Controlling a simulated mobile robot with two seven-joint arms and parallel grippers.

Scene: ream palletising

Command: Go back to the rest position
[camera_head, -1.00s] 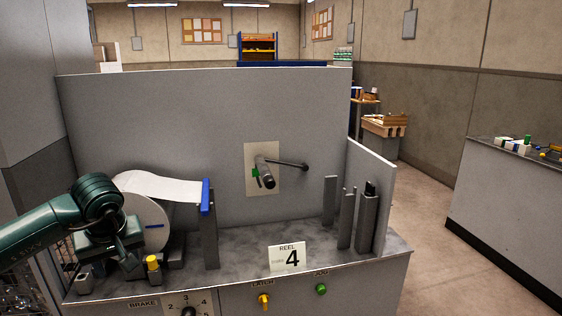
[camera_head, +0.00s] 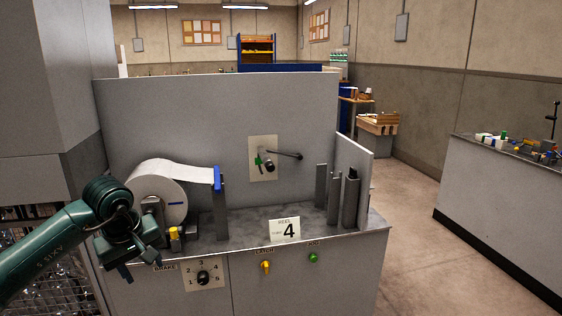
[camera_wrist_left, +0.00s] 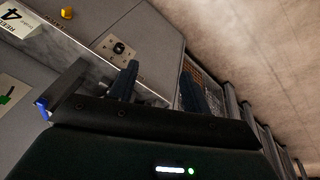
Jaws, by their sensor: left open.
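My left gripper (camera_head: 141,265) is dark green with dark fingers. In the head view it is open and empty, in front of the left end of the grey reel stand (camera_head: 240,84). In the left wrist view its two fingers (camera_wrist_left: 159,88) are apart with nothing between them. A white paper reel (camera_head: 163,190) sits behind it, with its web running right to a blue-edged post (camera_head: 219,205). My right gripper is in neither view.
A wire cage (camera_head: 45,275) stands at left. Open floor (camera_head: 410,225) lies right, before a grey counter (camera_head: 500,205).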

